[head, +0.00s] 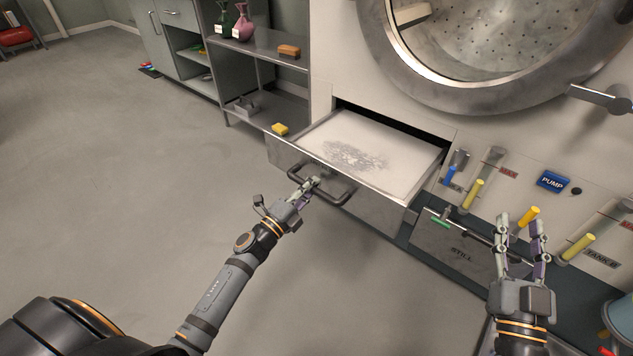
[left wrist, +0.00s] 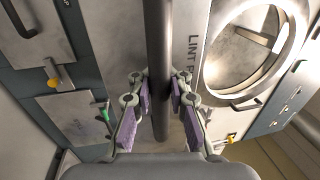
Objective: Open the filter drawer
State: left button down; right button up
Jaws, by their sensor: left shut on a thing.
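The filter drawer (head: 408,188) stands pulled out of the machine front below the round door in the head view. A pale filter screen with a grey patch of lint lies in it. Its dark bar handle (head: 340,200) is on the drawer front. My left gripper (head: 312,183) is shut on this handle. In the left wrist view the handle bar (left wrist: 158,45) runs between the gripper's pads (left wrist: 161,92), with part of a "LINT" label beside it. My right gripper (head: 521,222) is open and empty, in front of the lower right panel.
A metal shelf (head: 262,45) with bottles and an orange block stands left of the machine. Yellow-handled valves, a blue "PUMP" tag (head: 552,182) and a "STILL" panel (head: 455,250) are right of the drawer. The floor (head: 130,160) at the left is clear.

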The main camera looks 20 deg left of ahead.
pick_arm(q)
jog(key=shift+s+a+f, duration=0.1)
jog(key=shift+s+f, duration=0.1)
jog(key=shift+s, duration=0.1)
jog(key=c, duration=1.3)
grip_release()
jog(key=shift+r, duration=0.1)
jog(key=v, duration=1.2)
